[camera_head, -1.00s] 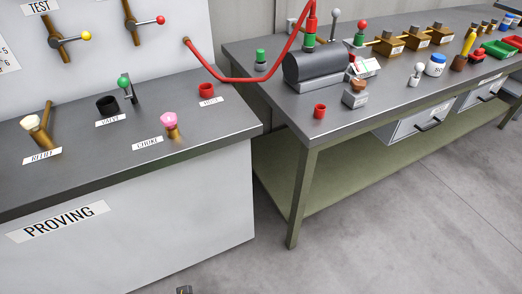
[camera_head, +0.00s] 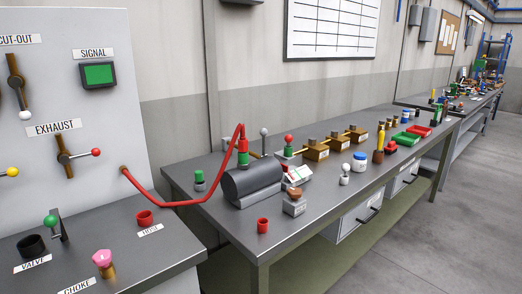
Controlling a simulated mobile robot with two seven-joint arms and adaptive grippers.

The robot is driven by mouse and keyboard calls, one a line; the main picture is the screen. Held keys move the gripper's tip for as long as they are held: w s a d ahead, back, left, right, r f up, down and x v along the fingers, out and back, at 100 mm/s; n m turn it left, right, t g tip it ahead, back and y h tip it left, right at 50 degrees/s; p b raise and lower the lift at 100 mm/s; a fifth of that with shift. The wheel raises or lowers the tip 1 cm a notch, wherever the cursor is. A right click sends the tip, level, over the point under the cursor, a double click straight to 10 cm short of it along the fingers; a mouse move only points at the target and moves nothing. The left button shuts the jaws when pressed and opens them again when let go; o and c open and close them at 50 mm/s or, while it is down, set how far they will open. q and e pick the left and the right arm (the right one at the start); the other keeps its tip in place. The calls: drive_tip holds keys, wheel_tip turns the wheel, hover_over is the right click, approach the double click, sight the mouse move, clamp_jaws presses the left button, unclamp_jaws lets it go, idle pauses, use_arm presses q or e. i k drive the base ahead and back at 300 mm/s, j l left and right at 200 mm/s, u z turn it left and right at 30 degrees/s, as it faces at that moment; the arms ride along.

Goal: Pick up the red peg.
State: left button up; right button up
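No piece in view is clearly a peg. A short red cylinder (camera_head: 262,225) stands upright near the front left corner of the grey workbench (camera_head: 215,215); its top looks hollow. A similar red cup-shaped piece (camera_head: 144,218) sits on the proving bench beside a small label. A red hose (camera_head: 185,203) runs from the proving panel to a red and green fitting (camera_head: 242,145) above a dark grey tank (camera_head: 252,180). A red-knobbed green piece (camera_head: 288,145) stands behind the tank. Neither of my grippers is in view.
The proving bench (camera_head: 150,255) at left carries a black cup (camera_head: 31,246), a green-knobbed lever (camera_head: 51,223) and a pink knob (camera_head: 103,257). Grey floor (camera_head: 440,240) is open at right.

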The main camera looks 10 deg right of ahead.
sight(288, 138)
drive_tip(key=u, duration=0.5)
drive_tip(key=l+u, duration=0.25)
drive_tip(key=l, duration=0.2)
drive_tip(key=l+u, duration=0.3)
drive_tip(key=l, duration=0.15)
drive_tip(key=k+l+u, duration=0.25)
drive_tip(key=l, duration=0.15)
drive_tip(key=l+u, duration=0.3)
drive_tip(key=k+l+u, duration=0.25)
drive_tip(key=l, duration=0.2)
drive_tip(key=i+l, duration=0.05)
